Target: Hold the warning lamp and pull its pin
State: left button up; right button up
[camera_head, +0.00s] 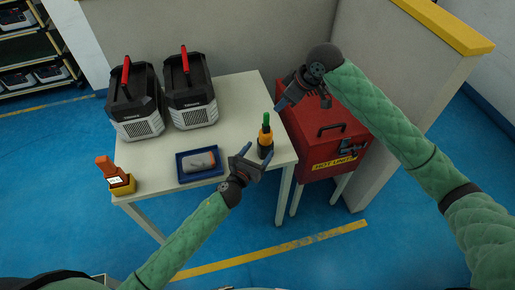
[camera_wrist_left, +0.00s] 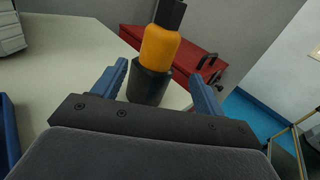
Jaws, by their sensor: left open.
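The warning lamp stands upright at the right front corner of the white table, with an orange body (camera_head: 265,140), a black base and a green pin (camera_head: 266,120) on top. My left gripper (camera_head: 254,159) is open just in front of the lamp. In the left wrist view the lamp (camera_wrist_left: 160,47) stands between and beyond the two blue fingers (camera_wrist_left: 158,88), with no visible contact; its top is cut off. My right gripper (camera_head: 303,104) appears open and empty, above and right of the lamp, over the red box.
The white table (camera_head: 236,105) also holds two black-and-grey units (camera_head: 136,105) with red handles, a blue tray (camera_head: 202,173) with a grey item, and an orange-and-yellow device (camera_head: 117,180). A red box (camera_head: 322,150) stands right of the table, beside a low wall (camera_head: 405,95).

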aim_at(268, 134)
pick_arm(q)
jog(key=shift+w+r+m, duration=0.4)
jog(key=shift+w, duration=0.15)
jog(key=shift+w+d+r, duration=0.1)
jog(key=shift+w, duration=0.2)
jog(key=shift+x, duration=3.6)
jog(key=c, duration=1.2)
